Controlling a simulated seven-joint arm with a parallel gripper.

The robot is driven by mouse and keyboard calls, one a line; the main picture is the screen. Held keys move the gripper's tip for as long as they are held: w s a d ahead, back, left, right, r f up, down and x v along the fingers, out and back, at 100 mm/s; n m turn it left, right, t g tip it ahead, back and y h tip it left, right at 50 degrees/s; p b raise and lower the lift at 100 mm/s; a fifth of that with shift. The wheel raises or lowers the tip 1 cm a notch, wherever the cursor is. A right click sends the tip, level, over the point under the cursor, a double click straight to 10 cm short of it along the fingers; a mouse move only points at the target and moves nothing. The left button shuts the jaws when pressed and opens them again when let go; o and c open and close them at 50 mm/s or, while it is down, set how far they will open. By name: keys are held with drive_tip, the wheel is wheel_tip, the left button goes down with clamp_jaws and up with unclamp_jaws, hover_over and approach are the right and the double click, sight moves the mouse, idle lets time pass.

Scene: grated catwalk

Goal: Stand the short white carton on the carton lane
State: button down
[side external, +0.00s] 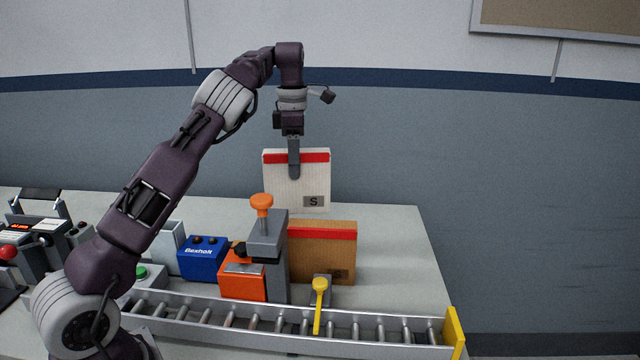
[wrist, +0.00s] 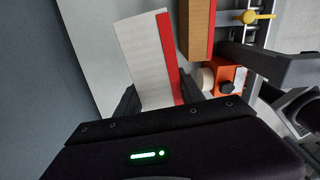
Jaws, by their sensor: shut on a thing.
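The short white carton (side external: 312,190) has a red band along its top and a dark "S" label. My gripper (side external: 294,172) points down and is shut on its upper part. The carton is upright and looks raised above the table, behind the brown carton (side external: 330,256). In the wrist view the white carton (wrist: 147,55) shows between my fingers, its red band towards the brown carton (wrist: 195,30). A metal roller track (side external: 380,328) with a yellow end plate runs along the front of the table; it looks like the carton lane, and I see no carton on it.
A grey clamp post with an orange knob (side external: 262,205) and an orange block (side external: 242,278) stand behind the track. A yellow lever (side external: 319,300) rises at the track. A blue box (side external: 203,258) stands further left. The table's right side (side external: 402,255) is bare.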

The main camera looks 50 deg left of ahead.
drive_tip(key=s+a+r+n, duration=0.1)
drive_tip(key=s+r, duration=0.1)
drive_tip(key=s, duration=0.7)
drive_tip(key=s+a+r, duration=0.1)
drive_tip(key=s+a, duration=0.1)
drive_tip(key=s, duration=0.7)
drive_tip(key=s+d+f+m, duration=0.1)
drive_tip(key=s+d+f, duration=0.3)
drive_tip(key=s, duration=0.4)
drive_tip(key=s+d+f+m, duration=0.1)
drive_tip(key=s+d+f, duration=0.3)
drive_tip(key=s, duration=0.4)
drive_tip(key=shift+d+f+m, duration=0.15)
drive_tip(key=shift+f+m, duration=0.15)
drive_tip(key=shift+f, duration=0.45)
